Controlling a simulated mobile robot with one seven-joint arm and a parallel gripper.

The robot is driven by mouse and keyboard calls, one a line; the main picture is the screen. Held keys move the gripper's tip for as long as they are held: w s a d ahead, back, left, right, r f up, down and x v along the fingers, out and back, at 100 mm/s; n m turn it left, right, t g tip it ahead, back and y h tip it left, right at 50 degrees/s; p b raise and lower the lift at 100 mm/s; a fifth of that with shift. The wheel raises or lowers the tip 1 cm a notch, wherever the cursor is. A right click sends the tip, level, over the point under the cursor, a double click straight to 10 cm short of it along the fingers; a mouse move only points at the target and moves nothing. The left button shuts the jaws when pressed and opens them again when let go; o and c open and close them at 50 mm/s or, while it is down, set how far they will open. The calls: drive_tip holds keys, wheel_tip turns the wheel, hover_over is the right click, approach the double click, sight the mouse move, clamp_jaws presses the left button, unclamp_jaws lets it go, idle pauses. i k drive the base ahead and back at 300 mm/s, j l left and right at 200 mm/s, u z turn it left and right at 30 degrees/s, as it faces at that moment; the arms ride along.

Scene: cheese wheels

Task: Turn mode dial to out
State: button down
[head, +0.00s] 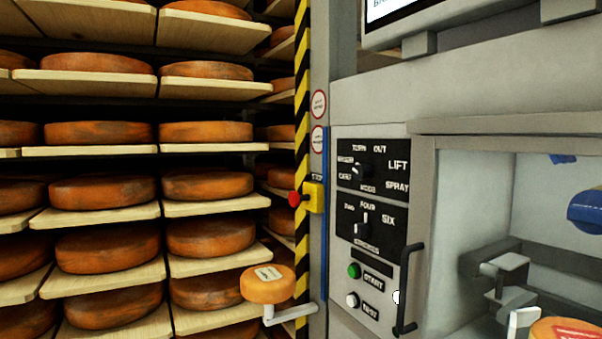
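The mode dial (362,170) is a small dark knob on the upper black panel (383,188) of the grey machine. White labels ring it: "TURN" and "OUT" above, "LIFT" and "SPRAY" at right, "CART" and a small blurred word at left, "MODE" below. The knob seems to lie toward the left-hand labels, but its exact setting is too small to tell. My gripper is not in view, and nothing touches the dial.
Below is a second dial (363,223) with "FOUR" and "SIX", then a green start button (354,270) and a white button (352,300). A black handle (408,290) stands out at right. A red stop button (294,198) and cheese shelves (100,216) are left.

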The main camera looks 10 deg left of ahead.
sight(365, 171)
drive_tip(key=i+j, duration=0.2)
drive_tip(key=j, duration=0.15)
drive_tip(key=i+j, duration=0.45)
drive_tip(key=j, duration=0.25)
